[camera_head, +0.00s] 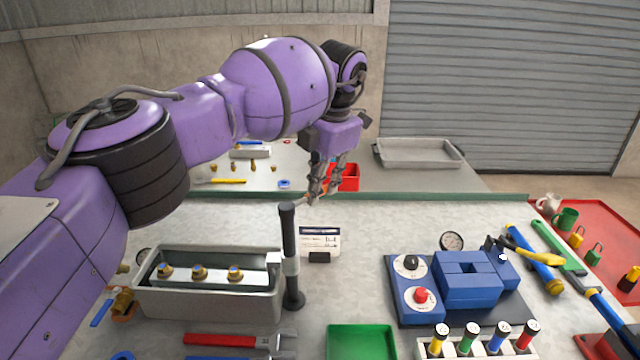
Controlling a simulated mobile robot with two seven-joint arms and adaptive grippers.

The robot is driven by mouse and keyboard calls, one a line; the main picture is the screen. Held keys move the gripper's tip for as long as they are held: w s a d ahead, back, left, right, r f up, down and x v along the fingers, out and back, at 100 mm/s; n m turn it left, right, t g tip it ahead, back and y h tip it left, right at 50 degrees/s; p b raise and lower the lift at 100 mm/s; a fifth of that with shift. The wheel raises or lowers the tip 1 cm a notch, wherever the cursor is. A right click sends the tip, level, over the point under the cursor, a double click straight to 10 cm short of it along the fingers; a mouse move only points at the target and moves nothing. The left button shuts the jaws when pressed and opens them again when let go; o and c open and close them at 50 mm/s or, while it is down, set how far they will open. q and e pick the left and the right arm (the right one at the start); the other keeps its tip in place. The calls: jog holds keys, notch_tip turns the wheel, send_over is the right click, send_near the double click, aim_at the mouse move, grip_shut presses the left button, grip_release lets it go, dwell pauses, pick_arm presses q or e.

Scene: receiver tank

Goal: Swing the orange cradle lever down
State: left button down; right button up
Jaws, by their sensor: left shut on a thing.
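I cannot make out an orange cradle lever clearly in the head view. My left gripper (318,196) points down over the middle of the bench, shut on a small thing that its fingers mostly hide. A short thin piece shows at the fingertips, beside the top of an upright black post (289,235) with a grey collar. I cannot tell whether this piece joins the post. The post stands at the right end of a grey metal tray (205,306) holding several brass fittings with blue tops. My right gripper is not in view.
A small card stand (320,241) is right of the post. A blue block fixture (470,278) with knobs stands further right. A green tray (362,342) and a red-handled tool (222,340) lie in front. Tools and a red mat (615,235) are at right.

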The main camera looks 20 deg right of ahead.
pick_arm(q)
jog(key=shift+w+r, duration=0.15)
jog(key=shift+r, duration=0.05)
jog(key=c, duration=1.9)
grip_release()
jog(key=shift+o, duration=0.8)
jog(key=shift+f, duration=0.15)
notch_tip(320, 180, up, 12)
jog(key=s+d, duration=0.1)
jog(key=s, duration=0.1)
jog(key=shift+f, duration=0.1)
